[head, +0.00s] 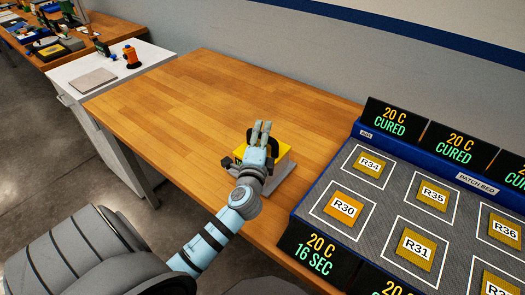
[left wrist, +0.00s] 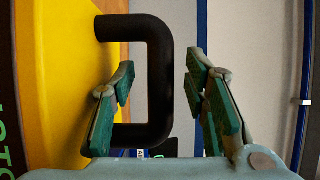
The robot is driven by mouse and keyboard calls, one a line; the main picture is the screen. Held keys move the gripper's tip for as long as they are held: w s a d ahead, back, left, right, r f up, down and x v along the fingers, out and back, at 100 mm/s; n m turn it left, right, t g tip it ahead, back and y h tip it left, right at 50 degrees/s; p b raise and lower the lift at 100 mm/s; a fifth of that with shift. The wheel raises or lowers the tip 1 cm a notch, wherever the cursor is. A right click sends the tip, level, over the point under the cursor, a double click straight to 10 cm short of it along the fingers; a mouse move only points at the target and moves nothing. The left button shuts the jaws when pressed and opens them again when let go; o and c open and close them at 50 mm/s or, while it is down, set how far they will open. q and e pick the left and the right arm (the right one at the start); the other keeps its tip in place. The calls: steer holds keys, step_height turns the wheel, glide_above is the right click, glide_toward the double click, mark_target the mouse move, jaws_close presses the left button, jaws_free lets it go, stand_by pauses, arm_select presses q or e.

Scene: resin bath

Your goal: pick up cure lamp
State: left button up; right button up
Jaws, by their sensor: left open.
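The cure lamp (head: 284,150) is a yellow block with a black handle, standing on the wooden table near its front edge. In the left wrist view its yellow face (left wrist: 55,80) fills the left side, and the black handle (left wrist: 158,80) sticks out from it. My left gripper (head: 263,132) is over the lamp and hides part of it. In the left wrist view the gripper (left wrist: 162,92) is open, with one green-padded finger on each side of the handle's bar. A gap shows between the bar and the right finger. My right gripper is not in view.
A blue-edged patch bed (head: 335,243) with several labelled patches and black display signs stands right of the lamp. The wooden table (head: 200,95) is clear to the left and behind. A white cabinet (head: 125,75) with an orange item (head: 131,57) stands at the far left.

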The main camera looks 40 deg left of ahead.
arm_select(q)
steer(key=shift+s, duration=0.1)
jaws_close()
stand_by(0.3)
